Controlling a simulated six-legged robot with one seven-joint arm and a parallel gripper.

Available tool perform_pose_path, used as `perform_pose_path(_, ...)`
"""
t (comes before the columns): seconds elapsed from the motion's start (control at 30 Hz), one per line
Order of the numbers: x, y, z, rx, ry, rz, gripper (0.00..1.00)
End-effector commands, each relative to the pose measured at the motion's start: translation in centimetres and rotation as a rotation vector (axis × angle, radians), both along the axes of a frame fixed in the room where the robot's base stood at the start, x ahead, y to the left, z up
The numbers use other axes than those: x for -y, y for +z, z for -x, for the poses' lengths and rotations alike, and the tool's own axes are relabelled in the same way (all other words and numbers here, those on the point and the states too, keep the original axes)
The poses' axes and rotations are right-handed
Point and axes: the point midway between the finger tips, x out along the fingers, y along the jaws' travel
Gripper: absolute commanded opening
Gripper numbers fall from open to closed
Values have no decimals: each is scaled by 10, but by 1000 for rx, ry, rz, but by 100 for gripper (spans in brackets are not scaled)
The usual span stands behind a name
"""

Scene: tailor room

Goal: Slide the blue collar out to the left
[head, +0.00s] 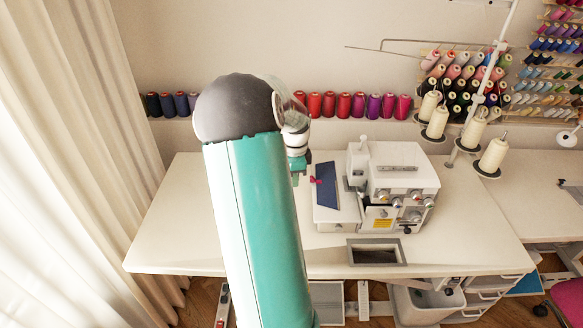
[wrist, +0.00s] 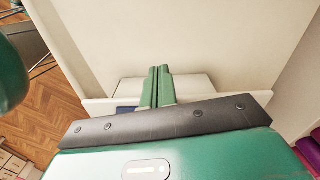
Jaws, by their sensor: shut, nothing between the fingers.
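The blue collar (head: 328,197) is a flat dark blue piece lying on the white plate at the left side of the white sewing machine (head: 405,165). A small pink bit shows at its upper left edge. In the wrist view a dark blue patch (wrist: 124,112), probably the collar, shows left of the fingers, mostly hidden by my gripper's body. My gripper (head: 298,168) is just left of the collar in the head view; its tips are small there and I cannot tell its height. In the wrist view my gripper (wrist: 159,72) has its green fingers together with nothing between them.
The white table (head: 180,235) is clear left of the machine. A square opening (head: 376,253) lies at its front edge. Cream thread cones (head: 436,121) stand behind right, with red and purple spools (head: 343,105) along the wall. A curtain (head: 70,140) hangs at the left.

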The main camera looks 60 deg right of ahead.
Motion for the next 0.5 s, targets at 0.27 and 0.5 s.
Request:
perform_pose_path(0.27,16,3,23,2,-3,4,0)
perform_pose_path(0.5,16,3,24,2,-2,4,0)
